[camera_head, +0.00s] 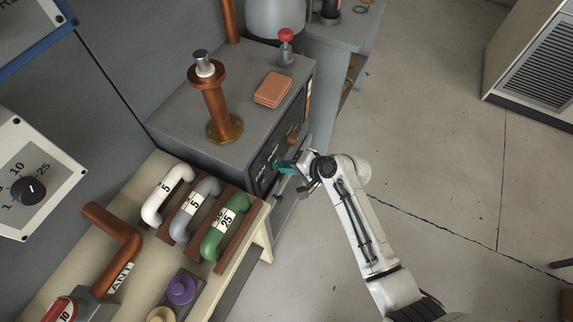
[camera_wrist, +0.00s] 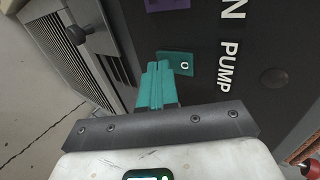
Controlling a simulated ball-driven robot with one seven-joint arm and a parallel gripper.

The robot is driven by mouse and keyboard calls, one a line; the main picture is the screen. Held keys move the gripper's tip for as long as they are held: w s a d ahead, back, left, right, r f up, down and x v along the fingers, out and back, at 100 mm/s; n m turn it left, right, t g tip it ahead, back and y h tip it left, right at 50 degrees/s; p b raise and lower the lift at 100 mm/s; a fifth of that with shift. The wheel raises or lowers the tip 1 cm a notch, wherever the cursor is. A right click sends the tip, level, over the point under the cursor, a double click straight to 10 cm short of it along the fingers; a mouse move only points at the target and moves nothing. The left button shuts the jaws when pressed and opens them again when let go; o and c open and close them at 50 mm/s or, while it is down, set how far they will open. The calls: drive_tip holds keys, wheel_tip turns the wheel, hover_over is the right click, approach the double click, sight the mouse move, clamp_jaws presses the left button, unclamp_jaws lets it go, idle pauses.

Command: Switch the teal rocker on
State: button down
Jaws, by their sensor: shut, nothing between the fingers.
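The teal rocker (camera_wrist: 182,62) sits on a dark panel in the wrist view, with a white "O" mark on its visible part. My gripper (camera_wrist: 158,68) has teal fingers that are shut together and empty. Their tips overlap the left part of the rocker in the picture and hide some of it; I cannot tell whether they touch it. In the head view my gripper (camera_head: 284,168) is at the front face of the grey cabinet (camera_head: 183,125), and the rocker cannot be made out there.
A purple rocker (camera_wrist: 168,4) is beside the teal one, and "PUMP" lettering (camera_wrist: 229,66) is on the panel. In the head view, white, grey and green handles (camera_head: 226,228) stand on the cream bench at left. The floor (camera_head: 430,150) to the right is mostly clear.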

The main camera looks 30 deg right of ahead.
drive_tip(key=shift+a, duration=0.1)
drive_tip(key=shift+w+a, duration=0.1)
drive_tip(key=shift+w, duration=0.1)
idle(0.4)
drive_tip(key=shift+r+p, duration=0.8)
drive_tip(key=shift+r, duration=0.05)
